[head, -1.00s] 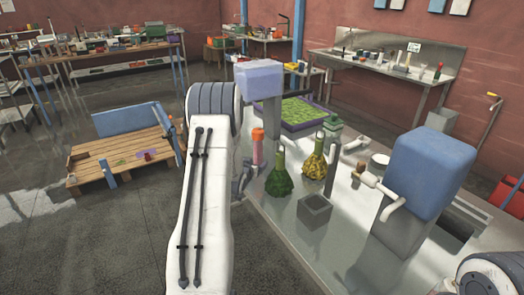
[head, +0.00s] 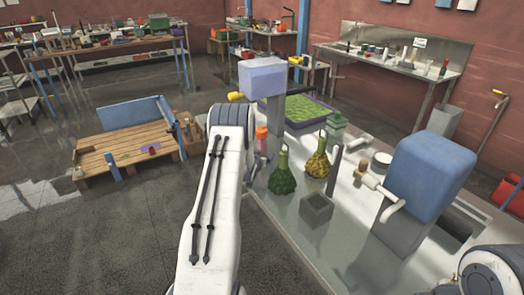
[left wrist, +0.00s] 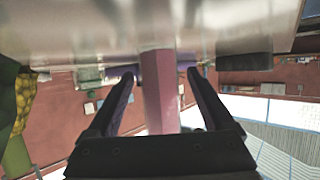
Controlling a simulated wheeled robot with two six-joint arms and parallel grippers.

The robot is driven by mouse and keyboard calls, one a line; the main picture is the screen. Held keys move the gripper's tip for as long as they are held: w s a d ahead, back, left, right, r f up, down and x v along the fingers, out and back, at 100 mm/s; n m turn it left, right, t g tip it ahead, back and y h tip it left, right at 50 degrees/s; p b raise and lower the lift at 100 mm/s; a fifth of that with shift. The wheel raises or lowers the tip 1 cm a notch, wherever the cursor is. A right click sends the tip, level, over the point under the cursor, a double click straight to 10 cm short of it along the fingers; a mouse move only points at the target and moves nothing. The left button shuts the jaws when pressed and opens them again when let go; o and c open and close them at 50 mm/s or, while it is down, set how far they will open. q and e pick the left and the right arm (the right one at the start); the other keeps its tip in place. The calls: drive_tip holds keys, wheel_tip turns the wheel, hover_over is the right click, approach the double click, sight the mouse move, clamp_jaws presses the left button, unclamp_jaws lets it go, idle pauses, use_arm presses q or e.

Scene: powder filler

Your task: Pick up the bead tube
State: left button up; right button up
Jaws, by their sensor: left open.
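The bead tube (head: 263,146) is an upright pinkish tube with an orange cap, at the left edge of the metal table. In the left wrist view its pink body (left wrist: 160,92) stands between the two dark fingers. My left gripper (left wrist: 160,76) is open, with one finger on each side of the tube and visible space beside it. In the head view my white left arm hides most of this gripper, and part of the tube's lower end is hidden. My right gripper is not in view; only a piece of my right arm shows at bottom right.
A green flask (head: 282,176) and a yellow flask (head: 318,161) stand right of the tube. A grey open box (head: 316,209) is in front of them. A blue-topped machine (head: 432,175) stands at right. A purple-edged green tray (head: 308,112) lies behind.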

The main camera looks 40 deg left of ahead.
use_arm(q)
clamp_jaws()
